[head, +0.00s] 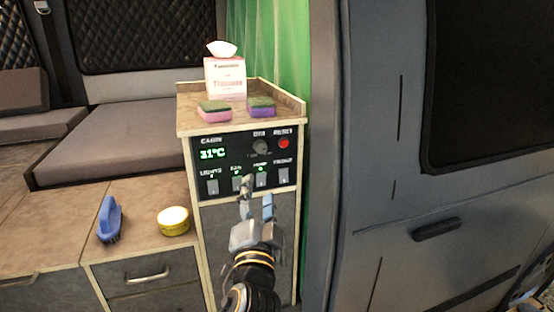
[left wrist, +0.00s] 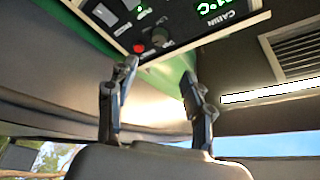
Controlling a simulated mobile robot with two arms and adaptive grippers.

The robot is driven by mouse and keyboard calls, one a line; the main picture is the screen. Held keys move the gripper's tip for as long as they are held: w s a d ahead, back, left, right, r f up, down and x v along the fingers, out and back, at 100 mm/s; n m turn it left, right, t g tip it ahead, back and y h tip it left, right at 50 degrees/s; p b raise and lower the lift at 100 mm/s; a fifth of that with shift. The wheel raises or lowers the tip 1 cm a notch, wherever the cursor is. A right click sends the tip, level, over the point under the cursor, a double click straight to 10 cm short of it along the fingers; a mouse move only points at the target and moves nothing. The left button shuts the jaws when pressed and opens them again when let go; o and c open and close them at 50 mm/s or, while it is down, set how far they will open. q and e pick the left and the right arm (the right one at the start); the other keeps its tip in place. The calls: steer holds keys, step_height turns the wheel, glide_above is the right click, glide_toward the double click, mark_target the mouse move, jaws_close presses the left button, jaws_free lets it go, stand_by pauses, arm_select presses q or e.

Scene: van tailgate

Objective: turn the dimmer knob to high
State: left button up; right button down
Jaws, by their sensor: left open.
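The dimmer knob (head: 260,146) is a dark round knob on the black control panel (head: 205,172) at the front of the cabinet, left of a red button (head: 283,143). Which way the knob points is too small to tell. My left gripper (head: 257,198) is open and empty, in front of the lower panel and below the knob, over part of the switch row. In the left wrist view the panel is upside down, and the knob (left wrist: 159,35) lies beyond the open fingers (left wrist: 158,72), apart from them. My right gripper is not in view.
A tissue box (head: 226,78) and two sponges (head: 214,111) (head: 261,107) stand on the cabinet top. A blue brush (head: 109,220) and a yellow tin (head: 173,221) are on the lower counter at left. A green curtain and grey van wall are close on the right.

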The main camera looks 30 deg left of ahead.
mark_target(261, 149)
arm_select(q)
steer(key=p+x, duration=0.4)
steer(key=x, duration=0.9)
steer(key=shift+p, duration=0.3)
steer(key=shift+w+a, duration=0.2)
steer(key=shift+w, duration=0.05)
steer(key=shift+c, duration=0.2)
